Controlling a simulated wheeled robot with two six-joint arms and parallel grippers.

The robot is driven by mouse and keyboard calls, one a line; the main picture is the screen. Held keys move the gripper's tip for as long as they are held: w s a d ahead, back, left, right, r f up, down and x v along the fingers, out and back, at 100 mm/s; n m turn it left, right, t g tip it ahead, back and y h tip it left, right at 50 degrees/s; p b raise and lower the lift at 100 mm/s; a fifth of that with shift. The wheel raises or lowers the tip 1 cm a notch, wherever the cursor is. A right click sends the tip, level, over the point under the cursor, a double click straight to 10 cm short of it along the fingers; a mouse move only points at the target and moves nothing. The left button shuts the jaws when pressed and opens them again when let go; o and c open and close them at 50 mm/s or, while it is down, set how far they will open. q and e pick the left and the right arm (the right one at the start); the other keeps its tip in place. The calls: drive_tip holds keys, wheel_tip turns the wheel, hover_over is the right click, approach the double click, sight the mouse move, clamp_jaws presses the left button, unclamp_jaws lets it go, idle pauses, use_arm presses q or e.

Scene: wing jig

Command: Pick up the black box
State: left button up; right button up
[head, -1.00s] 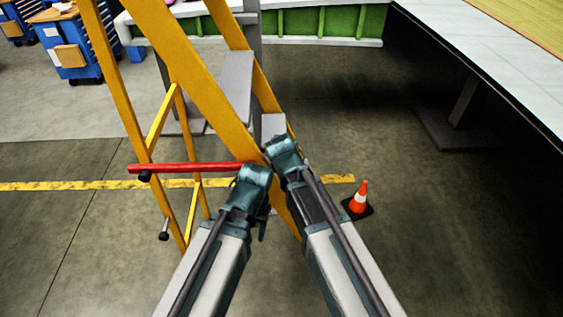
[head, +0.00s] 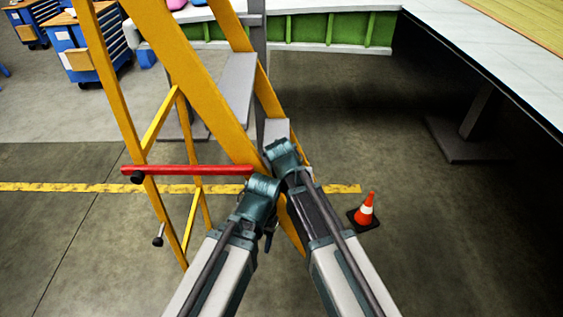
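No black box can be made out in the head view. My two arms reach forward from the bottom edge, and their ends come close together in front of the yellow ladder (head: 190,85). The gripper fingers of both arms are hidden or cannot be made out, so I cannot see whether they are open or shut. A red bar (head: 190,170) with a dark end runs left from near the end of my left arm, across the ladder's legs. I cannot tell whether it is held.
An orange and white cone (head: 365,209) stands on the floor right of my arms. A white-topped platform (head: 480,60) overhangs at the right, with a support foot (head: 470,140) below. Blue tool cabinets (head: 85,50) stand at the back left. A green panel (head: 330,31) lies behind the ladder.

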clamp_jaws()
drive_tip(key=shift+r, duration=0.15)
wheel_tip(320, 180, up, 10)
drive_tip(key=p, duration=1)
